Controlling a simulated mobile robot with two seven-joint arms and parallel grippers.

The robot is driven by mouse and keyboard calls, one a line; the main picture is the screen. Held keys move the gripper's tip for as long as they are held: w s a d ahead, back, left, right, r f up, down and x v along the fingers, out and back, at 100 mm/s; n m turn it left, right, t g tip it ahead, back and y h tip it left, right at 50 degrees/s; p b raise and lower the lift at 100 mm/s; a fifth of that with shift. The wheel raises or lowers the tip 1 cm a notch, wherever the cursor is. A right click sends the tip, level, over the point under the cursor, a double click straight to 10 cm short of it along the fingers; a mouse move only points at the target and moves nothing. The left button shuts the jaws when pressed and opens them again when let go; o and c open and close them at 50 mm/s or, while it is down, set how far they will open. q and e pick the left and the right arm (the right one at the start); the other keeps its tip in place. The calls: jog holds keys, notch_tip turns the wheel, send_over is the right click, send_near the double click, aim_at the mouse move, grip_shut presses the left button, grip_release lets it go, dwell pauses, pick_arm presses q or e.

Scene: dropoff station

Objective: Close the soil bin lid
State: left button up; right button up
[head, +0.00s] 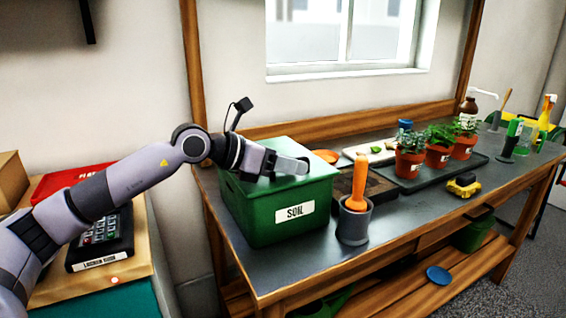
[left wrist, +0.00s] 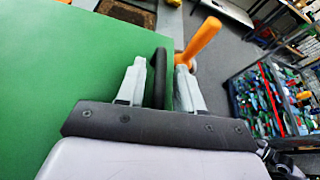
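The green soil bin (head: 262,222) with its white SOIL label stands on the left end of the bench. Its green lid (head: 292,145) looks flat and down on the bin. The lid fills the left of the left wrist view (left wrist: 50,75). My left gripper (head: 298,166) is low over the top of the lid. In the left wrist view its two grey fingers (left wrist: 160,68) are apart, with a dark bar (left wrist: 160,80), perhaps the lid's handle, between them and visible gaps beside it. My right gripper is not in view.
A grey pot (head: 354,226) with an orange-handled tool stands right of the bin. A dark tray of soil (head: 376,188), potted plants (head: 409,162) and a yellow object (head: 463,185) are farther right. The front middle of the bench is clear. A window is behind.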

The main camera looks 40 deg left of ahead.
pick_arm(q)
jog(key=shift+s+a, duration=0.4)
jog(key=shift+a, duration=0.05)
jog(key=b+v, duration=0.2)
jog(key=v, duration=0.2)
jog(key=shift+d, duration=0.1)
jog(key=shift+b+v, duration=0.65)
jog(key=shift+v, duration=0.2)
jog(key=shift+s+r, duration=0.15)
jog(key=shift+r, duration=0.15)
